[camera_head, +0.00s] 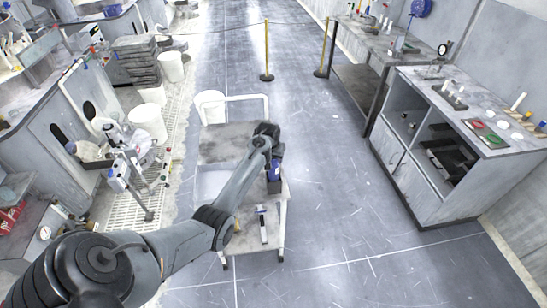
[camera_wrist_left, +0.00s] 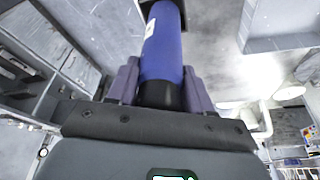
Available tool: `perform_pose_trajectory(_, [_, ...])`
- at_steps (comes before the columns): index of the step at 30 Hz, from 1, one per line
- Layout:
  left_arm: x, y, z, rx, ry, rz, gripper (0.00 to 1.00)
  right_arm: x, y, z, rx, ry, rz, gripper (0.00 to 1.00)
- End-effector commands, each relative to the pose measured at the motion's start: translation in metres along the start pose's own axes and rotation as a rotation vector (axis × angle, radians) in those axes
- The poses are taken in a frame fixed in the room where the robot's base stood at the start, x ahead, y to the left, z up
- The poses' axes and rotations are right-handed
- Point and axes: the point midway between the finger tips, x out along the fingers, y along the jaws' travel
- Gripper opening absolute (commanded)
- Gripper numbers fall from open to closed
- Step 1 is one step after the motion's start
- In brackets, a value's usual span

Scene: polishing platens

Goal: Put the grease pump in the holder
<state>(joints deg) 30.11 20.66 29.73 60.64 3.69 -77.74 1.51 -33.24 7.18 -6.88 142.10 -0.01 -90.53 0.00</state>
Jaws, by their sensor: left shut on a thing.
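The grease pump (camera_wrist_left: 163,45) is a blue cylinder with a white label and a black end. My left gripper (camera_wrist_left: 160,90) is shut on it, with a finger on each side near the black end. In the head view the blue pump (camera_head: 275,170) shows below my left wrist, at the right side of the cart. A dark piece (camera_head: 274,187) is just below the pump there. It may be the holder, and I cannot tell whether the pump is inside it or above it. The pump's far end meets a dark shape at the top of the wrist view. My right gripper is not in view.
The grey cart (camera_head: 225,145) with a white push handle stands mid-floor. A slim tool (camera_head: 263,225) lies on its lower shelf. A workbench cabinet (camera_head: 440,160) stands at right. White buckets (camera_head: 148,120) and machines line the left. The floor right of the cart is clear.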

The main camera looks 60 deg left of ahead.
Motion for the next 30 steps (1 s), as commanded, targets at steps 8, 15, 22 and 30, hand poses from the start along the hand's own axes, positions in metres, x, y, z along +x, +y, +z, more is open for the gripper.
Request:
perform_pose_trajectory(8, [0.002, 0.000, 0.000, -0.001, 0.001, 0.000, 0.00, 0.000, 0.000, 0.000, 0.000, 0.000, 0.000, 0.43])
perform_pose_trajectory(15, [0.008, 0.000, 0.002, -0.001, 0.002, 0.000, 0.00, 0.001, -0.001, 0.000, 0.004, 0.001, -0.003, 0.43])
perform_pose_trajectory(22, [0.011, 0.000, 0.004, 0.000, 0.000, 0.000, 0.52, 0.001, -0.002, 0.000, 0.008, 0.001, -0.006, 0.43])
perform_pose_trajectory(30, [0.011, 0.000, 0.004, 0.000, 0.000, 0.000, 0.76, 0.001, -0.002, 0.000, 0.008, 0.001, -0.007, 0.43])
